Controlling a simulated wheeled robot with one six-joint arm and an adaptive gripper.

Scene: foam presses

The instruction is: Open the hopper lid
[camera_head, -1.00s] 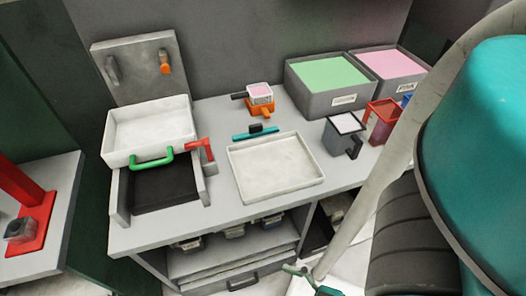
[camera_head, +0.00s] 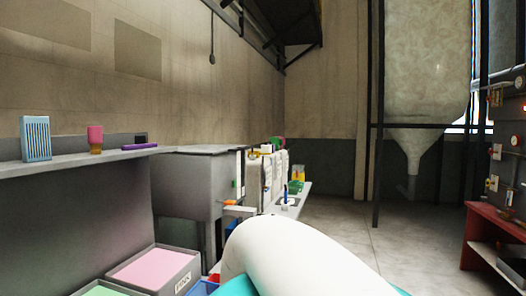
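A grey metal box on legs, which looks like the hopper (camera_head: 185,190), stands left of centre beyond the shelf. Its flat top (camera_head: 200,149) is seen nearly edge-on and looks closed; I cannot make out a lid handle or hinge. A small orange part (camera_head: 238,211) sticks out at its right side. A large pale silo with a cone bottom (camera_head: 428,65) stands further back at the right. My gripper is not in view; only a white and teal part of my arm shows at the bottom centre.
Bins with pink (camera_head: 150,270) and green foam stand at the lower left. A shelf (camera_head: 70,163) holds a blue box (camera_head: 36,138) and small items. White machines (camera_head: 262,182) stand past the grey box. Open floor (camera_head: 345,225) lies at centre right; a red bench (camera_head: 495,240) stands far right.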

